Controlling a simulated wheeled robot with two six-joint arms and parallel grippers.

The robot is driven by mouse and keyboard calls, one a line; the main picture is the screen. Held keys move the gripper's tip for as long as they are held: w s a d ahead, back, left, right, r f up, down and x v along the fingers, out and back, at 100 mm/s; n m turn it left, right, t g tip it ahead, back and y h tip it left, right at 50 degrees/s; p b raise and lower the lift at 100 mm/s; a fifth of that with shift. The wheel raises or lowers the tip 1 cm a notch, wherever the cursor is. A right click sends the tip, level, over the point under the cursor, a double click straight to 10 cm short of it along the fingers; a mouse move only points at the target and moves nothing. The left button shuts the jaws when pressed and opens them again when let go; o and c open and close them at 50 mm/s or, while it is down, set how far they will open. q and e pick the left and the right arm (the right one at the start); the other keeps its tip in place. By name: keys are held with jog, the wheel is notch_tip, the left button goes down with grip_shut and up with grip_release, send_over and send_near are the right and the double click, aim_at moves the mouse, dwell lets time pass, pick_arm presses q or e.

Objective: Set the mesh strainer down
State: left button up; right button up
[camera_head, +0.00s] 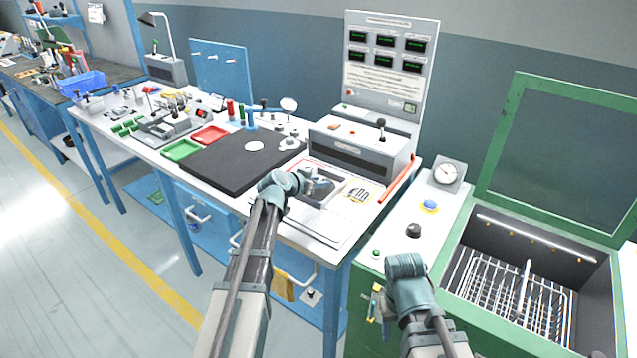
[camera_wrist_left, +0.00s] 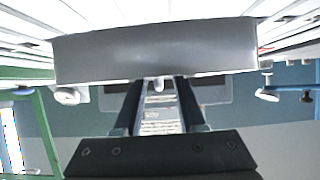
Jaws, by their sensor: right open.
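A smooth, curved grey metal piece (camera_wrist_left: 156,52) spans the view right beyond the tips. It may be the strainer's side, but no mesh shows. I cannot tell whether the fingers grip it. My right gripper (camera_head: 404,262) is open by the front of the green machine; its fingers are mostly hidden by the wrist.
A black mat (camera_head: 235,165) lies left of my left gripper, with red (camera_head: 209,135) and green (camera_head: 182,150) trays behind. A grey control box (camera_head: 360,150) stands behind the gripper. The green machine (camera_head: 505,130) at right has its lid up and a wire rack (camera_head: 510,295) inside.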

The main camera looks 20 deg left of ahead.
pick_arm(q)
jog(key=shift+r+p, duration=0.3)
jog(key=shift+p, duration=0.05)
jog(key=p+v, duration=0.5)
jog(key=v, duration=0.7)
jog(key=shift+s+f, duration=0.1)
jog(key=shift+f, duration=0.15)
